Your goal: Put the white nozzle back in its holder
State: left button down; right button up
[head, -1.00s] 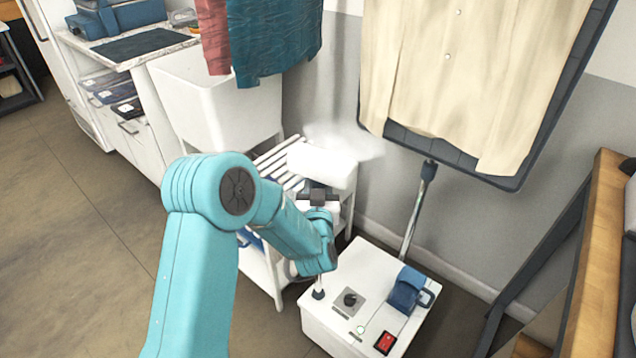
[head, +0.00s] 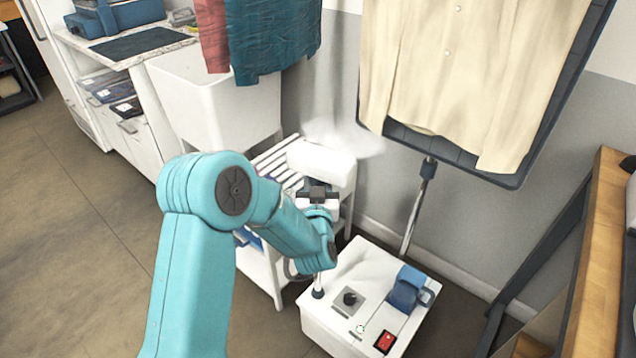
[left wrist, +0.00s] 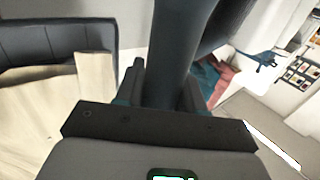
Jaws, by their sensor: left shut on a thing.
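The white nozzle (head: 322,163) is a wide, rounded white head with pale steam around it, held above the white slatted rack. My left gripper (head: 318,194) is just below it, shut on its dark handle. In the left wrist view a thick dark grey handle (left wrist: 172,50) stands between the fingers of my left gripper (left wrist: 160,80). The white head itself cannot be made out there. A dark clip (head: 429,169) sits on the upright metal pole below the hanging board; I cannot tell whether it is the holder. My right gripper is in neither view.
A white steamer base (head: 343,327) with a dial, red switch and blue part (head: 405,289) stands on the floor. A cream shirt (head: 450,80) hangs on a dark board at right. A white sink (head: 215,105) and slatted rack (head: 262,262) are behind my arm. A wooden table edge (head: 600,240) is at right.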

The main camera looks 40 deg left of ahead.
pick_arm(q)
jog(key=shift+b, duration=0.35)
dwell(0.5)
jog(key=shift+f+b, duration=0.5)
jog(key=shift+b, duration=0.15)
jog(key=c, duration=1)
grip_release()
jog(key=shift+o, duration=0.2)
jog(key=shift+f, duration=0.1)
jog(key=b+v, duration=0.3)
jog(key=v, duration=0.8)
